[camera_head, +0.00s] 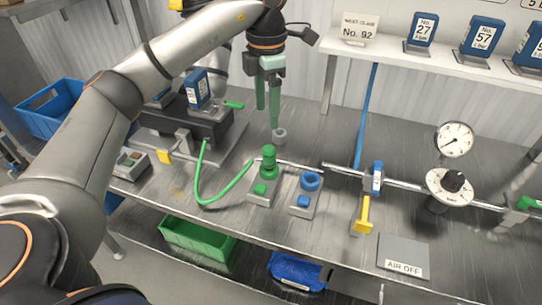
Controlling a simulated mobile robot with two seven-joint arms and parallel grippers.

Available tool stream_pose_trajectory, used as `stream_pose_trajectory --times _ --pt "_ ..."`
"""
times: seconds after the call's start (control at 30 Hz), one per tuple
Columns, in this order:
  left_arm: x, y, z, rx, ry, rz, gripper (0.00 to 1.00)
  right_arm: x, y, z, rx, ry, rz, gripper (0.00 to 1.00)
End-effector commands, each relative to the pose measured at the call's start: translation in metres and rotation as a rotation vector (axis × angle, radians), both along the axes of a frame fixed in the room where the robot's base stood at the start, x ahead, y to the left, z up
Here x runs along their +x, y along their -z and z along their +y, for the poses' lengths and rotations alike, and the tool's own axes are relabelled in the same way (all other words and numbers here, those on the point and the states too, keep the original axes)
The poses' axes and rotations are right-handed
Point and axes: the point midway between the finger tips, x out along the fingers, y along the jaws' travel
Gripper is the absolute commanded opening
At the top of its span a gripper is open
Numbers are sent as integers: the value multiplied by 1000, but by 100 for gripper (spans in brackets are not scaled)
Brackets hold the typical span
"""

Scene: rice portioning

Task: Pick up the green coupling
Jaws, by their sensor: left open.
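The green coupling (269,163) stands upright on a small grey block with a green square on its front, near the middle of the metal bench. My left gripper (268,118) hangs above and behind it, its pale green fingers pointing down. The fingers are apart with nothing seen between them, and they do not touch the coupling. A small grey round piece (280,135) shows just below the fingertips. My right gripper is not in view.
A blue ring-shaped coupling (310,181) sits on a similar block just right. A green hose (224,193) curves at the left.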

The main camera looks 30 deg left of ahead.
Motion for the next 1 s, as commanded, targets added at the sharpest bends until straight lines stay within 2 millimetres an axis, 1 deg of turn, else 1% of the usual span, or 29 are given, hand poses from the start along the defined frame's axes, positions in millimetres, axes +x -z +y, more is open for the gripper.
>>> stream_pose_trajectory --times 0.03,0.2,0.3,0.53,0.7,0.8,0.9,1.0 --pt "-1 13 -1 -1 3 7 74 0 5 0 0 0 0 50" --pt "-1 41 -1 -2 3 8 74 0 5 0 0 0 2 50" --pt "-1 55 -1 -2 3 5 74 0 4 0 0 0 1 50" --pt "-1 73 -1 -4 3 5 74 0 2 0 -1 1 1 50" --pt "-1 98 -1 -4 4 6 74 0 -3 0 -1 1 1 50" --pt "0 111 -1 -4 4 4 74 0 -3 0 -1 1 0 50" --pt "0 116 -2 -4 4 3 74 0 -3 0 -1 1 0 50" --pt "0 117 -2 -5 4 2 74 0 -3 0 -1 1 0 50"
